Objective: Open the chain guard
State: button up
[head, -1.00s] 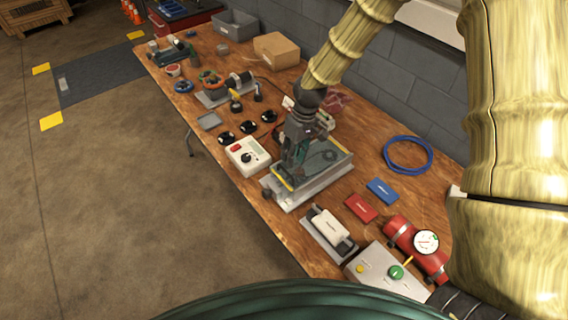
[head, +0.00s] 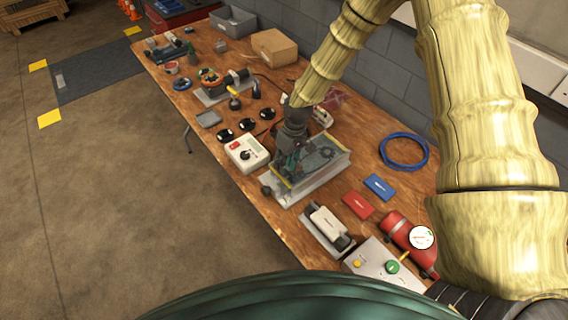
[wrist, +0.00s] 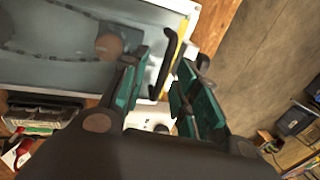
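The chain guard (head: 326,157) is a low clear cover on a grey metal base, with a yellow strip along its near left edge. In the wrist view the clear cover (wrist: 62,72) shows a dark chain and a round brown part under it. A black bar handle (wrist: 166,68) stands by the yellow strip (wrist: 171,50). My gripper (wrist: 164,60) is open, with one teal-padded finger on each side of the handle. Gaps show between the handle and the pads. In the head view my gripper (head: 288,162) is over the guard's left end and partly hides it.
A white control box (head: 246,153) stands close left of the guard. A white device (head: 327,226) sits in front. Open floor (head: 120,220) lies left of the bench.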

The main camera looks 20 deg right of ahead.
jog(key=shift+w+a, duration=0.1)
jog(key=c, duration=0.3)
jog(key=shift+r, duration=0.2)
jog(key=c, duration=0.4)
jog(key=shift+s, duration=0.3)
grip_shut()
